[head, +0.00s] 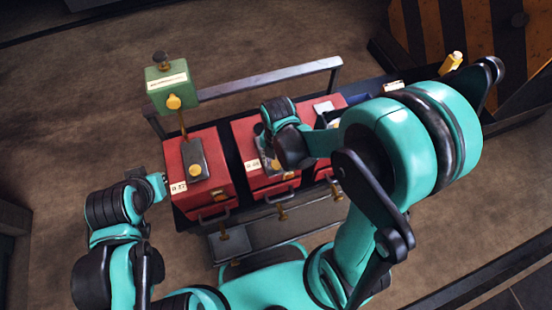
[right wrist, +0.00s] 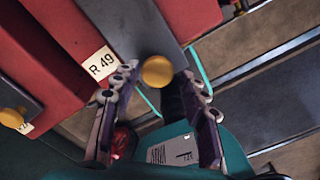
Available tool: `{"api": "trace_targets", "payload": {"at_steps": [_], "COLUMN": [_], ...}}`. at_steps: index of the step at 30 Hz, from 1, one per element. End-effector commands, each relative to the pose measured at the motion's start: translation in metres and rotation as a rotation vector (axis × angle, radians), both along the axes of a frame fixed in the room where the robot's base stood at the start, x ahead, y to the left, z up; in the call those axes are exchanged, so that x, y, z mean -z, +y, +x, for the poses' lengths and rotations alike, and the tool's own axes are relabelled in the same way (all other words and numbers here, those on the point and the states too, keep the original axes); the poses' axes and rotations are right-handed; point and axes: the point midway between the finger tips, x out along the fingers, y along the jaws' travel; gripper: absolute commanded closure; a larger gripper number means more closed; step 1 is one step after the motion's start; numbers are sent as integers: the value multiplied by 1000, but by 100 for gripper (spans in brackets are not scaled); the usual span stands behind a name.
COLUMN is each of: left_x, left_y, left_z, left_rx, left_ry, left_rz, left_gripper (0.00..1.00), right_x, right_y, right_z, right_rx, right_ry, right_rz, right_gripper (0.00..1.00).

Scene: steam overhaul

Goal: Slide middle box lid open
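A round brass knob (right wrist: 158,71) sits at the lid's end. My right gripper (right wrist: 160,82) is open, with one finger on each side of the knob and visible gaps between. It also shows over the box in the head view (head: 268,155). My left gripper (head: 158,184) is beside the left box; its finger opening is unclear.
The left red box (head: 215,160) has a grey lid with a brass knob (head: 195,170). A green block (head: 167,85) stands on a post behind it. A right red box (head: 328,105) is partly hidden by my arm. A metal rail (head: 265,77) runs along the back.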

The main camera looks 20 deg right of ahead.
Motion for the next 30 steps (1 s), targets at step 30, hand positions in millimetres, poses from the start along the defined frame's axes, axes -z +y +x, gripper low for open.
{"api": "trace_targets", "payload": {"at_steps": [30], "left_x": [0], "left_y": [0], "left_z": [0], "left_rx": [0], "left_ry": [0], "left_rz": [0], "left_gripper": [100], "right_x": [-106], "right_y": [0], "right_z": [1], "right_rx": [0], "right_ry": [-4], "right_rz": [0], "right_gripper": [47]}}
